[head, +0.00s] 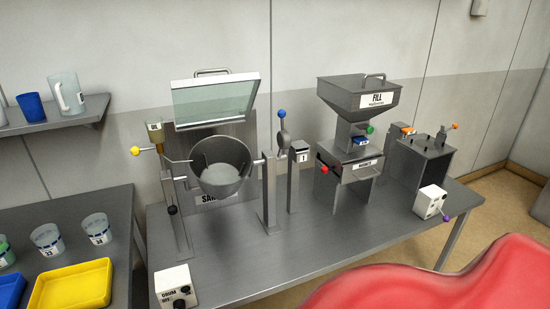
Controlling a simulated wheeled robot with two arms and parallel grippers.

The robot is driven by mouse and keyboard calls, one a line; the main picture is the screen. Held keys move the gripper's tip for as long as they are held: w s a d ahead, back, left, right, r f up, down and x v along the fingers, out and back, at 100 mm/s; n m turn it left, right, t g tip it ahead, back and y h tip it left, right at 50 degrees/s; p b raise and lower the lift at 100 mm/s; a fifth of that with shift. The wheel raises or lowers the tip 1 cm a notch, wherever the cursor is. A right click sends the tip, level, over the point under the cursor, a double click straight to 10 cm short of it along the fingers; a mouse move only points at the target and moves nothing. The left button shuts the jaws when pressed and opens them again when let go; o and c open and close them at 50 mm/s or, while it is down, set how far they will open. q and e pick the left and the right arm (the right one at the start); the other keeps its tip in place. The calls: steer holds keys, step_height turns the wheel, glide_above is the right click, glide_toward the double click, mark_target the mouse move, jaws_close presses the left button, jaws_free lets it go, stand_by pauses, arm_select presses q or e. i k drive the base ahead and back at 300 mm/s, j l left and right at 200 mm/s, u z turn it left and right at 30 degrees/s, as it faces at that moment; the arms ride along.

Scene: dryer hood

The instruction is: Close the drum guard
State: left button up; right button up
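The drum guard (215,101) is a clear, framed panel with a handle (212,71) on its top edge. It stands raised and tilted above and behind the drum. The drum (220,172) is a dark metal bowl hung on a stand, its mouth facing up and toward me, with pale material inside. The guard is apart from the drum, so the drum mouth is uncovered. Neither of my grippers shows in the head view.
A hopper marked FILL (371,98) and a metal box (421,160) stand right of the drum. A control box (175,286) sits at the bench's front left. A side table with a yellow tray (72,287) and cups is left. A large red shape (430,280) covers the lower right.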

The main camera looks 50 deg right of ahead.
mark_target(197, 81)
steer(key=z, duration=1.25)
